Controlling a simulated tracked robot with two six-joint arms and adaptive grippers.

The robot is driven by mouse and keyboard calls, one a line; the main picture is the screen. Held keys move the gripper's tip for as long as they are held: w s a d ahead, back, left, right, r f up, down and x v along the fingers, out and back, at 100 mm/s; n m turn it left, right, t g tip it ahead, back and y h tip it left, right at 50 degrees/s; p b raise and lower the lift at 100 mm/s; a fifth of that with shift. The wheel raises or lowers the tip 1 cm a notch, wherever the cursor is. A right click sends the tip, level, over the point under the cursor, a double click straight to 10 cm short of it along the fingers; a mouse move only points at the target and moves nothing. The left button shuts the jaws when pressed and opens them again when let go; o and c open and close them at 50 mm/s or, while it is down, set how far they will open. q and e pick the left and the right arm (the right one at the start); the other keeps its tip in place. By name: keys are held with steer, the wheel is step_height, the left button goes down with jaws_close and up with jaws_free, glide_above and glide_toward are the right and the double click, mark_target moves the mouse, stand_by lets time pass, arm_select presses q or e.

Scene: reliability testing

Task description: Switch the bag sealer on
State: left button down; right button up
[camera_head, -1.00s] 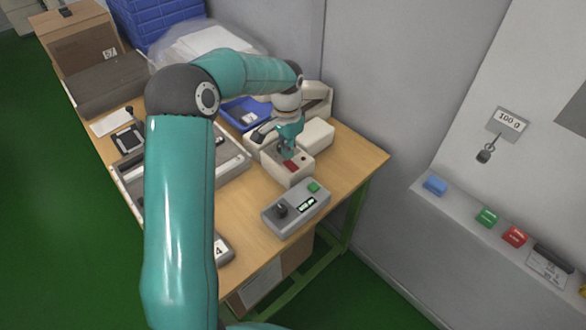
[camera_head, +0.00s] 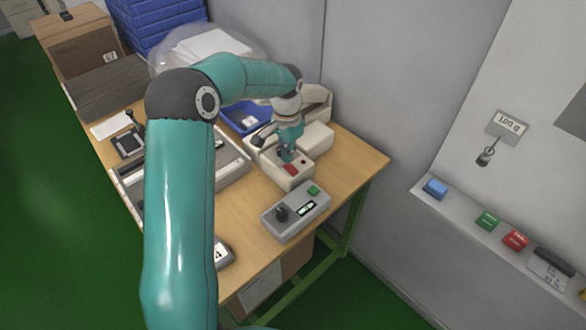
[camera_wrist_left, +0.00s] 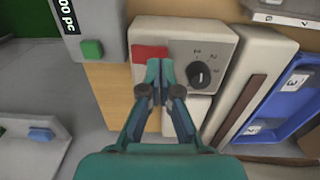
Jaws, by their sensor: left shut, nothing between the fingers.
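The bag sealer (camera_head: 316,139) is a cream machine on the wooden table near the wall. Its front block carries a red rocker switch (camera_head: 291,170) and a small indicator. In the left wrist view the red switch (camera_wrist_left: 150,54) lies beside a black dial (camera_wrist_left: 201,74) with numbers around it. My left gripper (camera_head: 287,158) is shut and empty, pointing down over the control block. In the left wrist view its fingertips (camera_wrist_left: 159,64) overlap the lower edge of the red switch; I cannot tell if they touch it. My right gripper is in neither view.
A grey box with a display and green button (camera_head: 313,189) stands in front of the sealer. A blue tray (camera_head: 232,114) lies behind it. A grey wall and a ledge with coloured blocks (camera_head: 487,220) are at the right.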

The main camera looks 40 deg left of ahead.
mark_target(288, 165)
arm_select(q)
steer(key=shift+f+b, duration=0.8)
steer(key=shift+f, duration=0.35)
stand_by(0.8)
steer(key=shift+r, duration=0.2)
steer(key=shift+r+p, duration=2.7)
steer(key=shift+r, duration=0.7)
